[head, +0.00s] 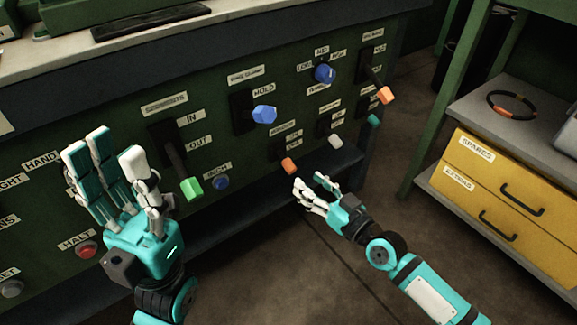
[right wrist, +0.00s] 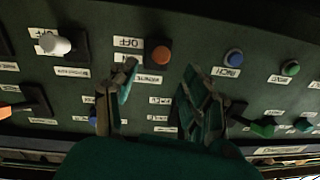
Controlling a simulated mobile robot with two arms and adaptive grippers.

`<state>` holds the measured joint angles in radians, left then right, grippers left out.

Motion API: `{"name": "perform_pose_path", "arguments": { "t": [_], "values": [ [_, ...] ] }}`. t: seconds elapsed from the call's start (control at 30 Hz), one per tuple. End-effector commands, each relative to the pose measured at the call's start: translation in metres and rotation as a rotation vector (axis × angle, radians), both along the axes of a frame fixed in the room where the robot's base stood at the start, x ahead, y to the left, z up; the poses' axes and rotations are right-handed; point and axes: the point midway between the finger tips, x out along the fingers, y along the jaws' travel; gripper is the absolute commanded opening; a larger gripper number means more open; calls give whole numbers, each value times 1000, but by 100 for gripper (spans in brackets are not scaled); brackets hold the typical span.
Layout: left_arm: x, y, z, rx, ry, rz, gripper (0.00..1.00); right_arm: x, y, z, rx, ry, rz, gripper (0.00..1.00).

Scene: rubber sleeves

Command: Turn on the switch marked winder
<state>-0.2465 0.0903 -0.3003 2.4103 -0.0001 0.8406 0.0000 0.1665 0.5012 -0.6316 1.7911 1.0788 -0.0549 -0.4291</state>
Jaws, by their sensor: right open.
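The green control panel (head: 222,140) carries several switches with coloured handles. I cannot read "winder" on any label. A small switch with an orange handle (head: 289,165) is low on the panel, just above my right gripper (head: 309,183), which is open and empty. In the right wrist view an orange handle (right wrist: 161,56) shows beyond and between the open fingertips (right wrist: 160,73), with an OFF label at its left. No contact shows. A white-handled switch (head: 336,142) is to its right. My left gripper (head: 108,148) is open and empty, raised before the panel's left part.
Levers with green (head: 192,188), blue (head: 263,114) and orange (head: 385,95) handles stick out of the panel. A blue button (head: 221,182) and a red button (head: 86,250) are low down. Yellow drawers (head: 505,205) stand at right. Open floor lies between.

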Motion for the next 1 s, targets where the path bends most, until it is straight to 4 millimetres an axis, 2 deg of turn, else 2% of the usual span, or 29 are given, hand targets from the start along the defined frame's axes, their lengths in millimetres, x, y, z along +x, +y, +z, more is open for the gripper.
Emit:
{"name": "perform_pose_path", "arguments": {
  "t": [0.2, 0.4, 0.83, 1.0],
  "values": [
    [1, -1, 1, 2, -22, 2, 36, 37, 30, -1, 4, -2, -2, 48],
    [3, -1, 2, 4, -33, 2, 36, 59, 48, -1, 1, 0, -1, 48],
    [3, -2, 9, 3, -51, 3, 36, 66, 54, 0, -1, 1, 0, 48],
    [3, -1, 9, 2, -53, 3, 36, 66, 54, 0, -1, 1, 0, 27]
  ]
}}
